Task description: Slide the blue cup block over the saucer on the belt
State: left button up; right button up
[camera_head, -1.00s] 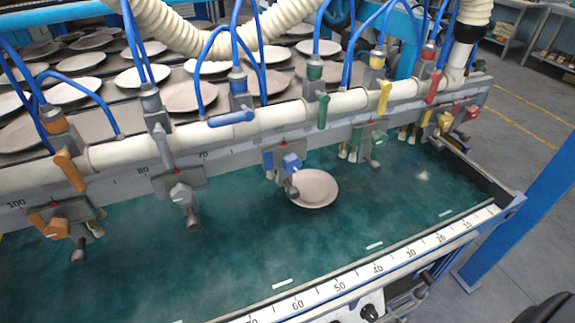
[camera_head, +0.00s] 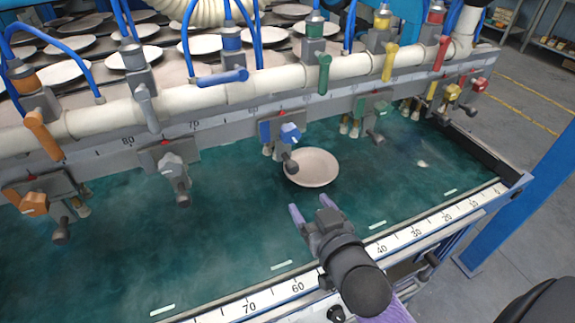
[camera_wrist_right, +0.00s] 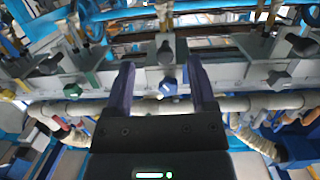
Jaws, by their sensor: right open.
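The blue cup block (camera_head: 270,133) hangs on the rail with a bright blue knob and a dark ball-ended handle reaching down from it. A pale round saucer (camera_head: 316,170) lies on the green belt (camera_head: 225,215), just right of and below the block. The handle end overlaps the saucer's left edge in the head view. My right gripper (camera_head: 311,206) is open and empty, in front of the saucer and apart from the block. My left gripper is not in view.
A grey block (camera_head: 172,165) sits left of the blue one on the rail, with an orange block (camera_head: 35,203) further left. A green block (camera_head: 372,112) is to the right. A white ruler edge (camera_head: 405,237) borders the belt's front. Many plates stand behind.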

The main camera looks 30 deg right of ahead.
aim_at(288, 158)
jog(key=shift+t, duration=0.9)
jog(key=w, duration=0.3)
jog(key=w+r+b, duration=0.1)
jog(key=w, duration=0.2)
jog(key=w+r+b, duration=0.1)
jog(key=w, duration=0.3)
jog(key=shift+d+r, duration=0.15)
jog(key=shift+d, duration=0.1)
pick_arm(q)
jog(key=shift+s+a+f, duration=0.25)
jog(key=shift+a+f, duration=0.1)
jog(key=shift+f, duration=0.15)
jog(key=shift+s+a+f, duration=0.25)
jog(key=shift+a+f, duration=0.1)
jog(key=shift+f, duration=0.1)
pick_arm(e)
jog(key=shift+w, duration=0.35)
jog(key=c, duration=0.9)
grip_shut()
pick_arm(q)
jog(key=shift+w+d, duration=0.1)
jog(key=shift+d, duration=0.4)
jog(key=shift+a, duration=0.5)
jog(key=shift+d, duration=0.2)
